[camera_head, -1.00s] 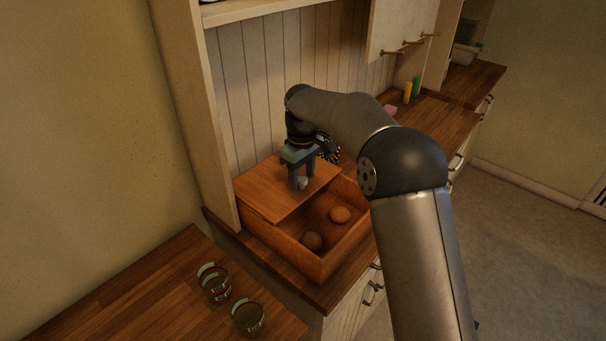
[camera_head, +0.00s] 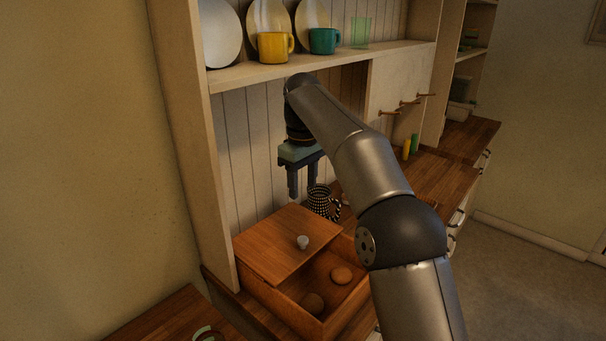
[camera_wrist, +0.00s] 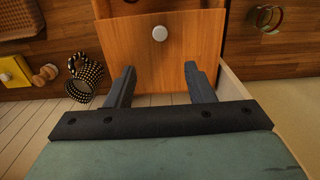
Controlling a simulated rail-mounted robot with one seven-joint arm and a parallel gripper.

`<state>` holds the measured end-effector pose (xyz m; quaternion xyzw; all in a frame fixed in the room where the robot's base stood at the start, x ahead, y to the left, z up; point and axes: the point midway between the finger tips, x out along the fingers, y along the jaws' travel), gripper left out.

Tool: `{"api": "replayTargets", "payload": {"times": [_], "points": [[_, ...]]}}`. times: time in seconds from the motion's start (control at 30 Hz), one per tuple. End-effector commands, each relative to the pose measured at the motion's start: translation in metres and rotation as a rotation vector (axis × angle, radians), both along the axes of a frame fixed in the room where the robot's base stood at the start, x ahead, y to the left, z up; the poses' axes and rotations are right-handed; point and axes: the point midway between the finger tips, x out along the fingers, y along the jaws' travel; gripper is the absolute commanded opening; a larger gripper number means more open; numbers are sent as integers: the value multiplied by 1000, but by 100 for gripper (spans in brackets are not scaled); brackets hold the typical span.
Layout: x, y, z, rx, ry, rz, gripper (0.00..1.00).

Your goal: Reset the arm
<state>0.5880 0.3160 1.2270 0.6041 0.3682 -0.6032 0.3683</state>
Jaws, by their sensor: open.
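My gripper (camera_head: 302,180) is open and empty. It hangs in the air above the wooden box, fingers pointing down. The box's wooden lid (camera_head: 278,240) has a pale round knob (camera_head: 303,242) and lies partly across the box (camera_head: 345,305), leaving the front part open. In the wrist view the lid (camera_wrist: 190,60) and its knob (camera_wrist: 159,33) show beyond the two fingers (camera_wrist: 160,85), apart from them.
The shelf above holds plates, a yellow mug (camera_head: 274,47) and a green mug (camera_head: 323,41). Hooks stick out from the cabinet at right. A glass jar (camera_wrist: 270,18) shows in the wrist view.

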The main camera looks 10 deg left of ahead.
Motion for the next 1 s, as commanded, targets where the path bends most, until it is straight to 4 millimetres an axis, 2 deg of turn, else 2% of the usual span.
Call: {"api": "replayTargets", "payload": {"times": [0.03, 0.17, 0.5, 0.63, 0.73, 0.83, 1.0], "points": [[0, 0, 8, 0, -1, 0, 49], [0, 0, 16, 0, -1, 0, 49], [0, 0, 17, 0, 0, 0, 49], [-3, -12, 21, -4, -5, -28, 49], [-11, -39, 27, -9, -18, -97, 49], [-29, -82, 30, -15, -34, -208, 49], [-81, -161, 18, -14, -59, -429, 49]]}}
